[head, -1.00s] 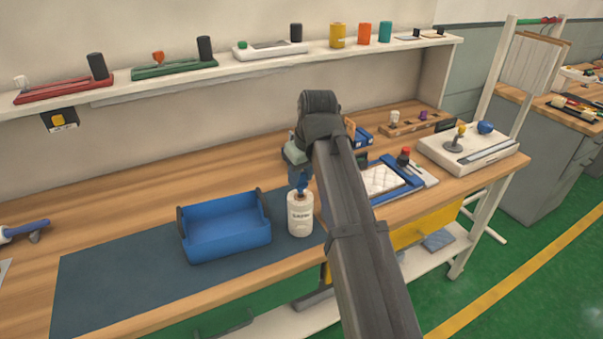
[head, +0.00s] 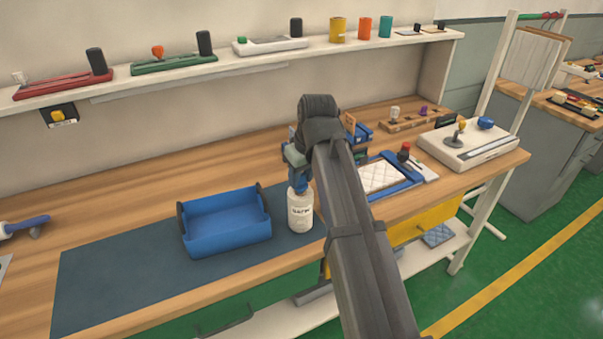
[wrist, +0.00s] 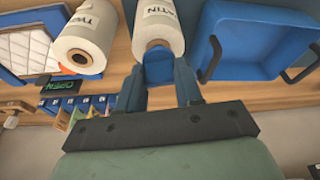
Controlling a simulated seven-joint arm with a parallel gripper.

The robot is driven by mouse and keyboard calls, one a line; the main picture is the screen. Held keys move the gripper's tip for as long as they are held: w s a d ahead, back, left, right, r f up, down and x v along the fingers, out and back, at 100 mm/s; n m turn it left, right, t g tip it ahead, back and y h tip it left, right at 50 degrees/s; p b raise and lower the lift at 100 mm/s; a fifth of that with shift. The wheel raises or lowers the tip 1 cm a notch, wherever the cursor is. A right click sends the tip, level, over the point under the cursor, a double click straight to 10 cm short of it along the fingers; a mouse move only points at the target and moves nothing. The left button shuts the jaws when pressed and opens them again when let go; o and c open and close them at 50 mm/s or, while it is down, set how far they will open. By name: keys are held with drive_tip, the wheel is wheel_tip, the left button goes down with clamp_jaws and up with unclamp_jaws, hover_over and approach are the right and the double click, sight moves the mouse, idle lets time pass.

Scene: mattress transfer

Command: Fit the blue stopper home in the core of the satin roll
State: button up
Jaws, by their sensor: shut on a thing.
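The satin roll (head: 300,212), white with a dark label, stands upright on the dark mat beside the blue bin. It also shows in the wrist view (wrist: 160,15), at top centre. My gripper (head: 298,181) is just above the roll's top end. In the wrist view, my gripper (wrist: 160,80) is shut on the blue stopper (wrist: 159,70), which sits between the two fingers at the end of the roll, in line with its core. The fingers and stopper hide most of the core opening, so I cannot tell how deep the stopper sits.
A blue bin (head: 226,240) stands left of the roll on the dark mat (head: 110,285). A twill roll (wrist: 85,35) stands on the other side in the wrist view, near a quilted pad (head: 380,177) in a blue frame. The mat's left part is clear.

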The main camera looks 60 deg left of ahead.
drive_tip(key=shift+f, duration=0.85)
drive_tip(key=o, duration=1.1)
drive_tip(key=v, duration=1.4)
drive_tip(key=shift+a, duration=0.1)
